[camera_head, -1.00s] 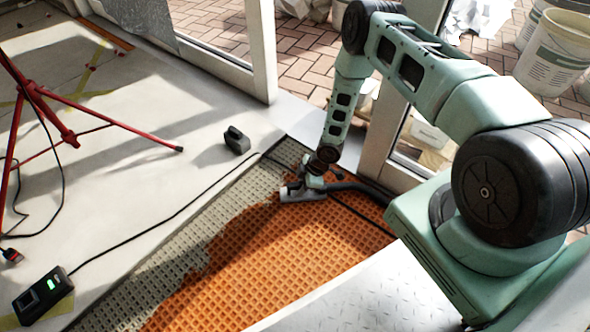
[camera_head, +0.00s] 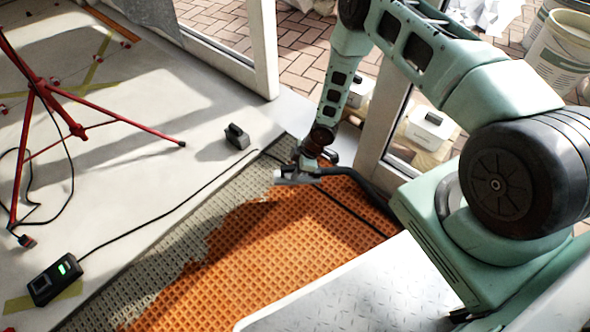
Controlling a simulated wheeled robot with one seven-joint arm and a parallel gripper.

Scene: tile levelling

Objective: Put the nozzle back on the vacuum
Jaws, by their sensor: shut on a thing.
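My gripper (camera_head: 310,166) is small in the head view and low over the far end of the orange waffle mat. It is shut on the grey nozzle (camera_head: 294,178), at the nozzle's upper part. The nozzle's flat head points left; I cannot tell whether it touches the mat. A thick black hose (camera_head: 362,184) runs from beside the nozzle to the right, toward the door frame. Whether the hose joins the nozzle is unclear at this size. I cannot make out the vacuum's body; my arm and the frame block that side.
The orange mat (camera_head: 270,254) borders a grey strip. A small black block (camera_head: 236,136) stands on the pale floor. A red tripod (camera_head: 75,130) and a black device (camera_head: 53,280) with a cable are at left. The door frame (camera_head: 380,135) is close right of my gripper.

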